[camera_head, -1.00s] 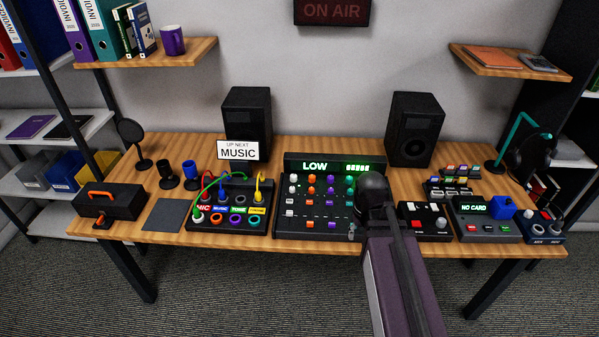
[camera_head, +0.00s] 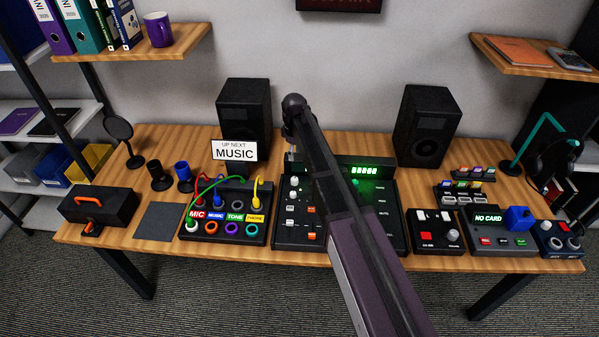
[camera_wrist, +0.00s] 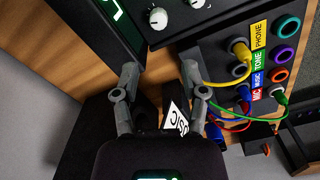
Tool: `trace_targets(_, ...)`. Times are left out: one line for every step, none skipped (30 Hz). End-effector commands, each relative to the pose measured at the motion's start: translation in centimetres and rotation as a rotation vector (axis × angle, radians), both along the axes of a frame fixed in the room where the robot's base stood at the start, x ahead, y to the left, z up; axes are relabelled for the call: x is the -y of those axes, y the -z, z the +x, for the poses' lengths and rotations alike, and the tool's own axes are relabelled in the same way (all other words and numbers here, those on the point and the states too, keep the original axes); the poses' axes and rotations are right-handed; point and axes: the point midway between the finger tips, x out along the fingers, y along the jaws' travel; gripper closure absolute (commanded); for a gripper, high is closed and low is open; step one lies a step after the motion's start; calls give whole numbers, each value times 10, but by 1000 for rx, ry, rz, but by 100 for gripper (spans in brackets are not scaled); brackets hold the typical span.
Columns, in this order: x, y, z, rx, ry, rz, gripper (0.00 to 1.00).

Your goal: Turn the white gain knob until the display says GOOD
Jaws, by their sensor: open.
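The black mixer console (camera_head: 284,238) stands mid-table, partly behind my arm. A white knob (camera_head: 294,182) shows at its upper left; another white knob sits just below it. In the wrist view a white knob (camera_wrist: 158,18) is near the top edge. The display (camera_head: 364,170) shows green bars on its right part; my arm hides its word. Only a piece of green lettering shows on the display in the wrist view (camera_wrist: 111,9). My gripper (camera_wrist: 160,78) is open and empty, apart from the knobs, with the display housing left of its fingers.
A patch box (camera_head: 225,240) with coloured cables stands left of the mixer. The UP NEXT MUSIC sign (camera_head: 234,150) stands behind it. Speakers (camera_head: 244,110) (camera_head: 427,125) flank the mixer at the back. A switch box (camera_head: 437,232) and card reader (camera_head: 497,225) are to the right.

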Motion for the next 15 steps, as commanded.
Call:
trace_targets(-5,-1,3,0,-13,0,44)
trace_targets(-7,-1,4,0,-19,0,44)
trace_targets(-8,-1,4,0,-23,0,44)
trace_targets(-9,-1,4,0,-24,0,44)
trace_targets(-10,-1,3,0,-25,0,44)
trace_targets(-9,-1,3,1,-24,1,44)
trace_targets(-9,-1,3,1,-23,1,44)
trace_targets(-8,-1,3,1,-23,1,44)
trace_targets(-7,-2,3,1,-21,1,44)
trace_targets(-7,-2,3,1,-21,1,44)
trace_targets(-7,-1,3,1,-21,1,44)
trace_targets(-6,-1,4,1,-20,1,44)
trace_targets(-6,-1,4,1,-19,1,44)
trace_targets(-6,0,4,1,-19,1,44)
trace_targets(-6,0,4,1,-18,1,44)
